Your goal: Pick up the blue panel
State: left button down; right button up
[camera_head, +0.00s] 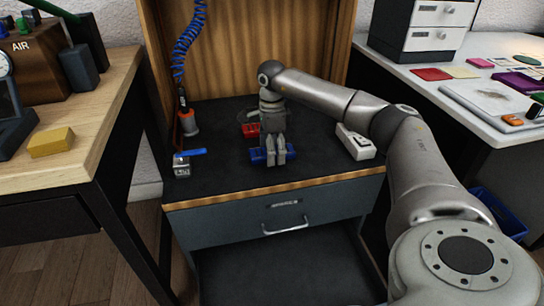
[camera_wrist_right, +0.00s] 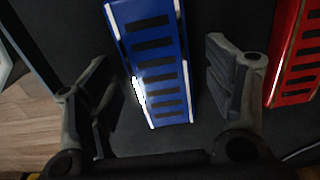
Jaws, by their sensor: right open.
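The blue panel (camera_head: 257,158) lies on the dark bench top near its front edge, partly hidden by my right gripper (camera_head: 275,153) in the head view. In the right wrist view the blue panel (camera_wrist_right: 153,62) is a long blue piece with a row of dark slots and bright edges. My right gripper (camera_wrist_right: 163,97) is open, its fingers on either side of the panel with a gap on each side. I cannot tell exactly how high the fingertips are above the bench. My left gripper is not in view.
A red slotted panel (camera_wrist_right: 295,60) lies right of the blue one; it shows behind the gripper in the head view (camera_head: 250,130). A white device (camera_head: 355,142) stands to the right. A small metal block with a blue lever (camera_head: 183,165) stands left. A drawer (camera_head: 285,212) is below.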

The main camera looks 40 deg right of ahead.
jog(key=c, duration=1.1)
jog(key=shift+c, duration=0.4)
jog(key=shift+r, duration=0.15)
